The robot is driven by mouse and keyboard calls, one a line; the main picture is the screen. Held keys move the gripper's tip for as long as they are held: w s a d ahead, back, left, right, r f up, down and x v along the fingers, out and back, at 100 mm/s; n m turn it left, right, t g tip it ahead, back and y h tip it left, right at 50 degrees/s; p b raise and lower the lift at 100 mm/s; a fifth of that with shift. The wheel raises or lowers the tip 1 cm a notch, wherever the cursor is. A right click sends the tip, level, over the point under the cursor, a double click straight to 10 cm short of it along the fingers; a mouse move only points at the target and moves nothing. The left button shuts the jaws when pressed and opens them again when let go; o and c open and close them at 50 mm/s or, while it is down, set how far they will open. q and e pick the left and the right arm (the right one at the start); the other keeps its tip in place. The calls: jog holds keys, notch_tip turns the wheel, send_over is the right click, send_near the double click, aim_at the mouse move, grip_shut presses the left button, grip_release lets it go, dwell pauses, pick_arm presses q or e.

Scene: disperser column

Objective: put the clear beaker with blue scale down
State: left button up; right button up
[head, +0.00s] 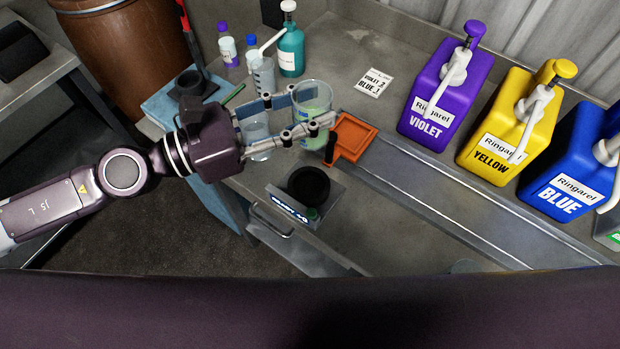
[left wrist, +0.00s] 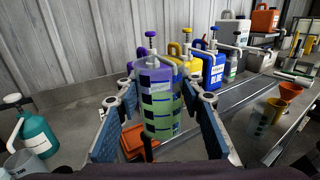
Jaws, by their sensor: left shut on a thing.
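The clear beaker with blue scale (head: 314,104) looks greenish inside and is upright. My left gripper (head: 299,117) is shut on it, with one finger on each side. In the left wrist view the beaker (left wrist: 160,108) stands between the two finger pads, and its dark blue scale marks show. The beaker is just left of an orange tray (head: 370,127) on the bench. Its base is partly hidden by a finger, so I cannot tell whether it touches the bench. My right gripper is not in view.
Another clear beaker (head: 256,132) stands close under my left gripper. A third clear vessel (head: 263,78) and a teal pump bottle (head: 291,52) stand behind. A black-topped device (head: 309,186) sits in front. Violet (head: 428,105), yellow (head: 500,128) and blue (head: 565,165) dispensers line the right. Bench around the card (head: 375,82) is clear.

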pick_arm(q)
notch_tip(320, 180, down, 18)
jog(key=b, duration=0.7)
jog(key=shift+r, duration=0.25)
jog(key=shift+s+a+f, duration=0.15)
jog(key=shift+s+f, duration=0.05)
jog(key=shift+f, duration=0.35)
jog(key=shift+c, duration=1.1)
jog(key=o, duration=1.3)
jog(key=shift+w, duration=0.2)
jog(key=shift+r, duration=0.15)
